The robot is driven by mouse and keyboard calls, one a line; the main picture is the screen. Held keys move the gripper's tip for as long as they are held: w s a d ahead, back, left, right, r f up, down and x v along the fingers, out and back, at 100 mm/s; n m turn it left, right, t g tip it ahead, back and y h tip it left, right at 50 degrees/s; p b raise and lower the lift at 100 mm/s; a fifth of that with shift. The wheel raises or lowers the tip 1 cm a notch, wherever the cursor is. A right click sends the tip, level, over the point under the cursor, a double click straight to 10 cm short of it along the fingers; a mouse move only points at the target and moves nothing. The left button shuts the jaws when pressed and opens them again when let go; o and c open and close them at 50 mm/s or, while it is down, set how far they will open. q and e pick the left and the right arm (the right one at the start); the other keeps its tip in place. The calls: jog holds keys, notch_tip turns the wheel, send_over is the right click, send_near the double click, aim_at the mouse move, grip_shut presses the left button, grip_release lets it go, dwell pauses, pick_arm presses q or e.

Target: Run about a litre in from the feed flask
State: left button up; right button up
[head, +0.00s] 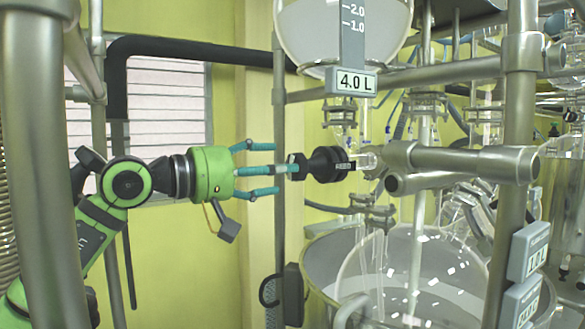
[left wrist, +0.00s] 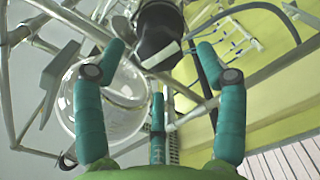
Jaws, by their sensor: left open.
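The feed flask (head: 305,30) is a round glass bulb at the top of the head view, with a scale strip (head: 353,45) marked 2.0 and 1.0. The grey plate under it (head: 350,82) reads 4.0 L. Below it a black valve knob (head: 325,164) with a small label sticks out to the left from the glass outlet. My left gripper (head: 270,170), green with three teal fingers, is open and points at the knob from the left. The fingertips are close to its end; contact is unclear. In the left wrist view the knob (left wrist: 158,30) lies ahead between the fingers (left wrist: 160,68).
A large glass vessel (head: 415,275) stands in a metal bath below the outlet. Steel posts (head: 520,130) and crossbars frame the glassware. Tilted grey plates (head: 528,248) are at the lower right. A black hose (head: 200,50) runs behind my left arm.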

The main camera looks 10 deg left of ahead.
pick_arm(q)
jog(key=v, duration=0.7)
jog(key=shift+s, duration=0.1)
